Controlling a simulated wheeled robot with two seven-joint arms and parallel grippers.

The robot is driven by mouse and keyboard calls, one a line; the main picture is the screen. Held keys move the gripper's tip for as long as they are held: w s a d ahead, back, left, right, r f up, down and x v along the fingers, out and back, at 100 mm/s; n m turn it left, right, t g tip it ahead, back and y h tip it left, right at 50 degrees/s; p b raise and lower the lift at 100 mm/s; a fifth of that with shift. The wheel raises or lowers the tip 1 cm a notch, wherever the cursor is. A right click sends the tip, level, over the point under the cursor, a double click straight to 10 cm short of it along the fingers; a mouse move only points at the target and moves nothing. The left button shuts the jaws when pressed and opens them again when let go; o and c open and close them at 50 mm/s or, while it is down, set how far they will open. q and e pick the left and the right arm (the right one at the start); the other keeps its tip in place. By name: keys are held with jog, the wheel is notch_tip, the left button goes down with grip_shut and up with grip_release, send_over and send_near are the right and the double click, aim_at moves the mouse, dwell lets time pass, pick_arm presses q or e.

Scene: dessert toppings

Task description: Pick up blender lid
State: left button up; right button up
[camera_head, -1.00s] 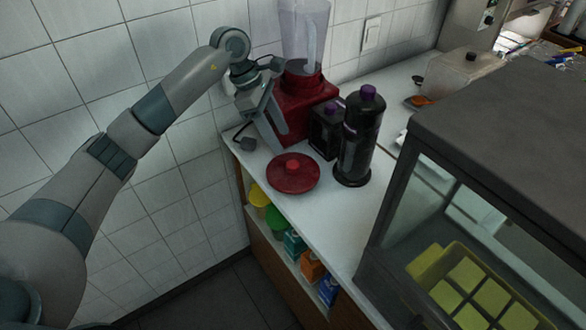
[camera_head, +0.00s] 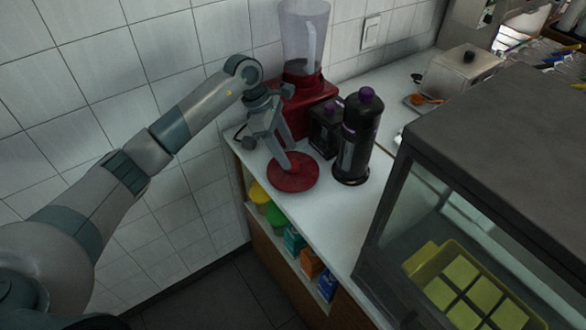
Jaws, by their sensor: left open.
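The red blender lid (camera_head: 297,182) lies flat on the white counter, in front of the red blender base (camera_head: 308,96). My left gripper (camera_head: 285,163) is open, with its fingers pointing down over the back part of the lid. The fingers cover the lid's raised middle knob, and I cannot tell whether they touch it. The clear blender jar (camera_head: 303,35) stands on the base behind the gripper. My right gripper is not in view.
A dark bottle with a purple cap (camera_head: 357,140) and a smaller dark container (camera_head: 325,130) stand close right of the lid. A glass display case (camera_head: 500,140) fills the right side. The counter (camera_head: 335,215) is clear in front of the lid.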

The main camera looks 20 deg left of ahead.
aim_at(293, 162)
pick_arm(q)
jog(key=p+x, duration=0.1)
jog(key=x, duration=0.2)
jog(key=shift+a, duration=0.1)
jog(key=shift+f, duration=0.35)
grip_shut()
jog(key=shift+r, duration=0.1)
